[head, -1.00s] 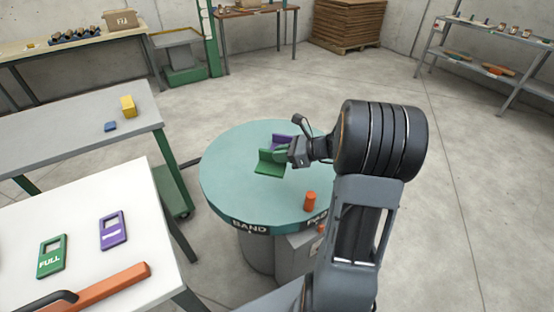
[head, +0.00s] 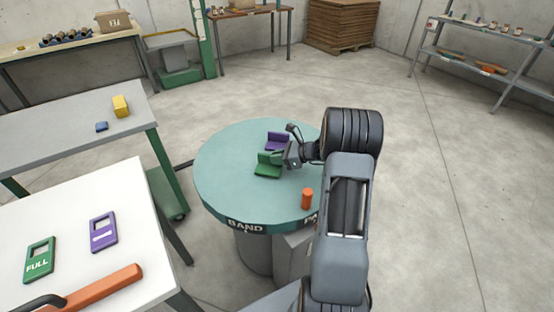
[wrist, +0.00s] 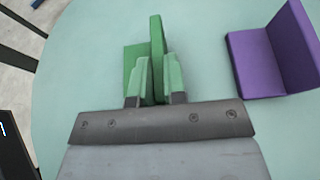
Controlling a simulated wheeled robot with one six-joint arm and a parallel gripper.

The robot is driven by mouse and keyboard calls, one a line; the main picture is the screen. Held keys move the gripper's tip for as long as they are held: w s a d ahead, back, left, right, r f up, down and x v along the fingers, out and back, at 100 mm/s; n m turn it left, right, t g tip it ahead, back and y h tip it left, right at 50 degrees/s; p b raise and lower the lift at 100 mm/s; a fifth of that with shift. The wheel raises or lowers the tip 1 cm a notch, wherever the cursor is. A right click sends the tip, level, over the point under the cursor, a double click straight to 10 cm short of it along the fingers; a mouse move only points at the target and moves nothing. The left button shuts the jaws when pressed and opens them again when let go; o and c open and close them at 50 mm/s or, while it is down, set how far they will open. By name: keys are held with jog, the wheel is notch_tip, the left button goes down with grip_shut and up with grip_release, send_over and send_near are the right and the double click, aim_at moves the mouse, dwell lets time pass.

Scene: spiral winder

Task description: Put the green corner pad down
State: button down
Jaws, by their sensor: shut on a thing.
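The green corner pad (head: 267,170) is at the middle of the round teal turntable (head: 225,187). It has an upright wall and a flat leg. My gripper (head: 285,157) is shut on its upright wall. In the wrist view the green corner pad (wrist: 156,50) stands between the two fingers of my gripper (wrist: 155,75). It looks to be at or very near the table top; I cannot tell whether it touches. A purple corner pad (head: 277,141) stands just behind it, apart from it, and shows at the right in the wrist view (wrist: 262,62).
An orange cylinder (head: 307,198) stands on the turntable near its front right. A white table (head: 70,215) at the left holds a green card (head: 40,262), a purple card (head: 103,233) and an orange-handled tool (head: 105,287). The turntable's left side is clear.

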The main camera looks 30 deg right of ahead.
jog(key=shift+f, duration=0.2)
jog(key=shift+f, duration=0.15)
jog(key=c, duration=1.2)
grip_release()
jog(key=shift+o, duration=0.2)
